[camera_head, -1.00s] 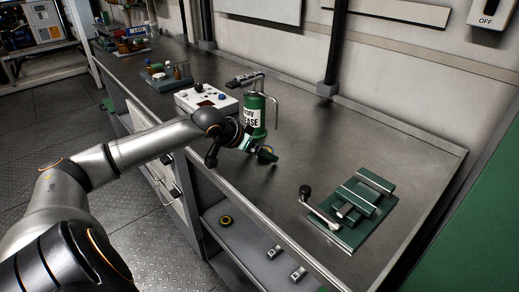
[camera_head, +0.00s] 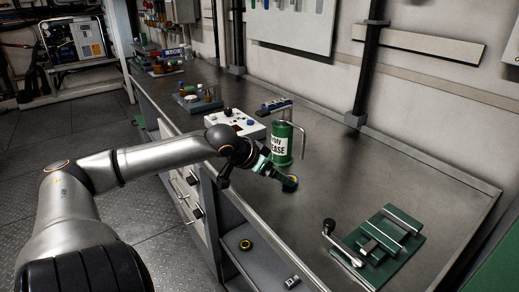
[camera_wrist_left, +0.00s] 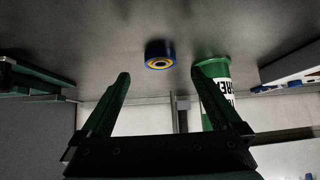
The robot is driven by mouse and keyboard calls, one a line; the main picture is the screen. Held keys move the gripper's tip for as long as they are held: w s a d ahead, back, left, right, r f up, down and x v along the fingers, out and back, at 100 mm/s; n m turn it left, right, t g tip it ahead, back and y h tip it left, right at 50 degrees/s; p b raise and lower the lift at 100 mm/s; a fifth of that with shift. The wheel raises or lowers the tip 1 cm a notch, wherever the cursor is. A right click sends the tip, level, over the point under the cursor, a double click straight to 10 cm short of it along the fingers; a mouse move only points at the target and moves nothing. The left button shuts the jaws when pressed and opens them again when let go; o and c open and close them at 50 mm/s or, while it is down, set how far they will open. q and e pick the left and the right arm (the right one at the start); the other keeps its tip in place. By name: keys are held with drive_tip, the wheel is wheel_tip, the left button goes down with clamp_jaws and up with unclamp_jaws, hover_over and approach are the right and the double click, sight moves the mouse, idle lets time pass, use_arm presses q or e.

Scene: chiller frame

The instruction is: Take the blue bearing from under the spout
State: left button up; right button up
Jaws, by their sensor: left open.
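The blue bearing (camera_wrist_left: 160,54), with a yellow ring and dark centre, shows in the wrist view just beyond and between the fingertips of my open left gripper (camera_wrist_left: 160,76). No contact is visible. In the head view the left gripper (camera_head: 284,180) is low over the bench front, and the bearing (camera_head: 292,182) is partly hidden by its fingers. The green grease can (camera_head: 282,146) stands just behind, its bent spout (camera_head: 303,140) coming down on its right. My right gripper is out of view.
A white control box (camera_head: 238,124) stands left of the can. A green clamp fixture (camera_head: 378,240) with a lever sits at the bench's front right. A yellow-and-black ring (camera_head: 246,244) lies on the lower shelf.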

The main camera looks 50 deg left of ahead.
use_arm(q)
drive_tip(key=p+v, duration=0.2)
drive_tip(key=v, duration=0.5)
drive_tip(key=shift+s+r, duration=0.2)
drive_tip(key=shift+s, duration=0.05)
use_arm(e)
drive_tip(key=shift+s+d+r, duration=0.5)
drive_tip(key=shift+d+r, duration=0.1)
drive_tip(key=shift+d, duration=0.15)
